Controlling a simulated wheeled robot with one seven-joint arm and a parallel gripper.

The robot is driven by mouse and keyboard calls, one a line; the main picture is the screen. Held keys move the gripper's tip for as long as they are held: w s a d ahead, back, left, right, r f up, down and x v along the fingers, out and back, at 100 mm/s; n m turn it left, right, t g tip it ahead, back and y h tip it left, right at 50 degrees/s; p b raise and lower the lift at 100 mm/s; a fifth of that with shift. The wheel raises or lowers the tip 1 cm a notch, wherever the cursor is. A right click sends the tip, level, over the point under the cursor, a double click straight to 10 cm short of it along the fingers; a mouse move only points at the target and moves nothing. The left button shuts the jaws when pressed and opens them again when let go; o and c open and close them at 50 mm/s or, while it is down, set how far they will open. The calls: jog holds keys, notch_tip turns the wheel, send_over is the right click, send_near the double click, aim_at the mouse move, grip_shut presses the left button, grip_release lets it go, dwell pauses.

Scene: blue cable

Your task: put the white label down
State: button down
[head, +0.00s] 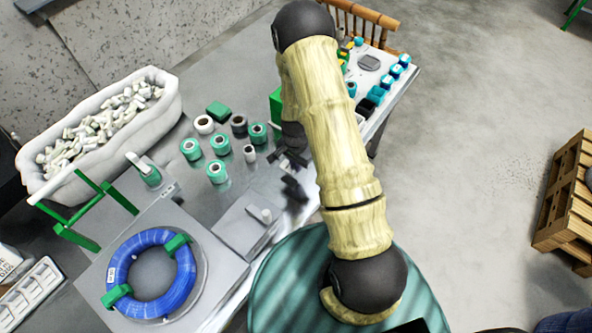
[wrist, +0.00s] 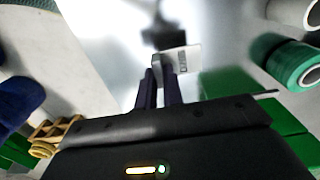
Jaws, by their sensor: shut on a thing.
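My gripper (wrist: 160,82) is shut on the white label (wrist: 188,58), a small pale flag with dark print on its face. The label sticks out past the fingertips, over a bright grey surface. In the head view my gripper (head: 290,162) hangs over the metal table (head: 262,182), to the right of the tape rolls, with a dark shadow below it. The label cannot be made out in the head view. I cannot tell whether it touches the table.
A blue cable coil (head: 117,263) with green clips lies at the lower left. Several green tape rolls (head: 191,149) stand left of my gripper. A white bin (head: 172,108) of pale pieces is at the far left. A green box (head: 276,105) stands behind my gripper.

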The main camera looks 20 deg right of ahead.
aim_at(296, 177)
jog(key=shift+f, duration=2.1)
jog(key=shift+f, duration=0.15)
jog(key=c, duration=1.5)
grip_release()
jog(key=shift+c, duration=0.2)
notch_tip(296, 177, up, 12)
jog(key=shift+r+b, duration=0.2)
jog(key=shift+b, duration=0.25)
jog(key=shift+r, duration=0.1)
